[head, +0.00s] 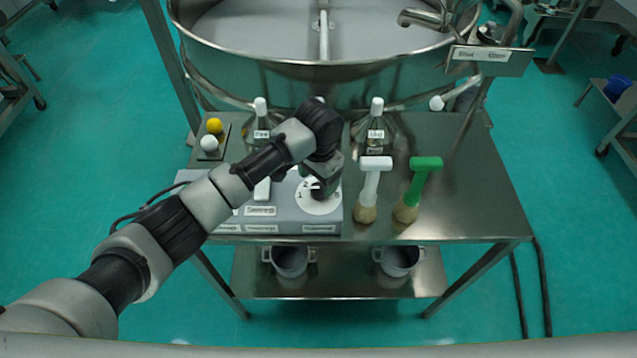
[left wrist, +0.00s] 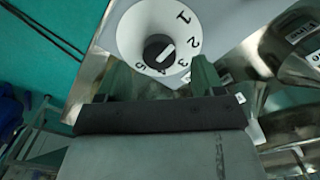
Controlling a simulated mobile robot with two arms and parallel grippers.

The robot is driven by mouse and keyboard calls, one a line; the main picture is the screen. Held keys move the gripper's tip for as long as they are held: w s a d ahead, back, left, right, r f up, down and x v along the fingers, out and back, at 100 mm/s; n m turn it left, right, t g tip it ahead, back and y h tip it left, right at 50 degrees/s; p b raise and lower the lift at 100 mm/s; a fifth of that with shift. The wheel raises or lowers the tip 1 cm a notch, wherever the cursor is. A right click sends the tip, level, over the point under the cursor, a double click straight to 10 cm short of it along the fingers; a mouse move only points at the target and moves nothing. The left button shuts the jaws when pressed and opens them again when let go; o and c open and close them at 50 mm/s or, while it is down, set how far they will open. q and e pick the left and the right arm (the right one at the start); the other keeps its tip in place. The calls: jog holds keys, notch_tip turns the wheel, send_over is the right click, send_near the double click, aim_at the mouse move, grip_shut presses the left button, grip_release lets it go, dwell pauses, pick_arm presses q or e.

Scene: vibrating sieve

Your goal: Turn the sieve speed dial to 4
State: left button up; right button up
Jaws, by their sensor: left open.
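The speed dial (head: 320,205) is a white disc with black numbers on top of the grey control box (head: 270,226). In the left wrist view the dial plate (left wrist: 133,35) shows 1 to 5 around a black knob (left wrist: 154,46) with a white mark. Which number the mark indicates is unclear. My left gripper (head: 318,190) is over the dial and hides part of it in the head view. In the left wrist view the left gripper (left wrist: 160,68) is open, its fingers apart on either side of the knob. Contact cannot be told. My right gripper is not in view.
A white-headed mallet (head: 373,165) and a green mallet (head: 417,180) stand right of the box. A labelled bottle (head: 376,130) stands behind. Yellow (head: 214,125) and white (head: 208,142) knobs are at left. The large sieve (head: 300,75) is at the back. The table's right side is clear.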

aim_at(319, 188)
pick_arm(q)
jog(key=shift+f, duration=1.95)
jog(key=c, duration=0.9)
